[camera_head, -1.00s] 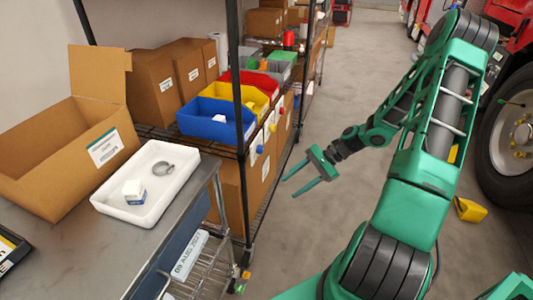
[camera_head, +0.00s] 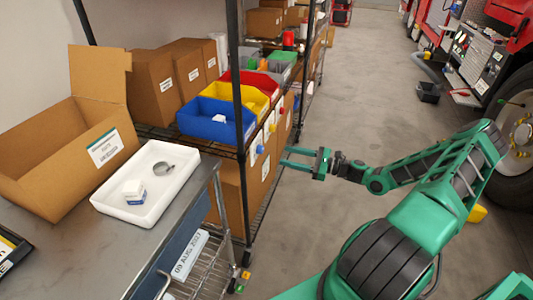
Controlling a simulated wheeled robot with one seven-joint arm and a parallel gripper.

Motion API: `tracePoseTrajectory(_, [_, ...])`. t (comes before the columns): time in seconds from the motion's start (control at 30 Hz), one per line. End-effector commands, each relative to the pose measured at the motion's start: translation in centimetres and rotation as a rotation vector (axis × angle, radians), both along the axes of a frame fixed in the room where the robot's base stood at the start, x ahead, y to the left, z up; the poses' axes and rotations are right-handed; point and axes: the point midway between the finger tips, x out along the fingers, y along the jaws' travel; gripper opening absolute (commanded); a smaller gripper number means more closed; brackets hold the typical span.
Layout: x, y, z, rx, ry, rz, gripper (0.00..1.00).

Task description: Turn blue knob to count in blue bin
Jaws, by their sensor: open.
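The blue bin (camera_head: 198,128) sits at the near end of a row of coloured bins on the rack shelf, with a small white item (camera_head: 219,119) in it. The blue knob (camera_head: 259,149) is on the shelf's aisle side, by the blue bin's right end. My gripper (camera_head: 283,157) is open and empty, to the right of the blue knob, its two green fingers pointing left toward the rack. In the picture a gap shows between the fingertips and the knob; the exact depth is hard to tell.
A yellow bin (camera_head: 248,96) and a red bin stand behind the blue one. A black rack post (camera_head: 237,75) stands in front of the bins. A white tray (camera_head: 160,200) and an open cardboard box (camera_head: 55,165) are on the steel table.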

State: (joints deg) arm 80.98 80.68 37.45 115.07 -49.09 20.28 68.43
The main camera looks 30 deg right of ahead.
Motion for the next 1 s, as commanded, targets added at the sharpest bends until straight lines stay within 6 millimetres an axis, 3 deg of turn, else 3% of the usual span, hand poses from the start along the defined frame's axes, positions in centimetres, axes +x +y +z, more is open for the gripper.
tracePoseTrajectory(0.5, [5.8, 5.9, -0.1, -0.002, 0.001, 0.003, 0.47])
tracePoseTrajectory(0.97, [6.7, 6.8, 0.0, -0.003, 0.0, 0.002, 0.47])
tracePoseTrajectory(1.0, [6.7, 6.8, 0.0, -0.003, 0.0, 0.002, 0.42])
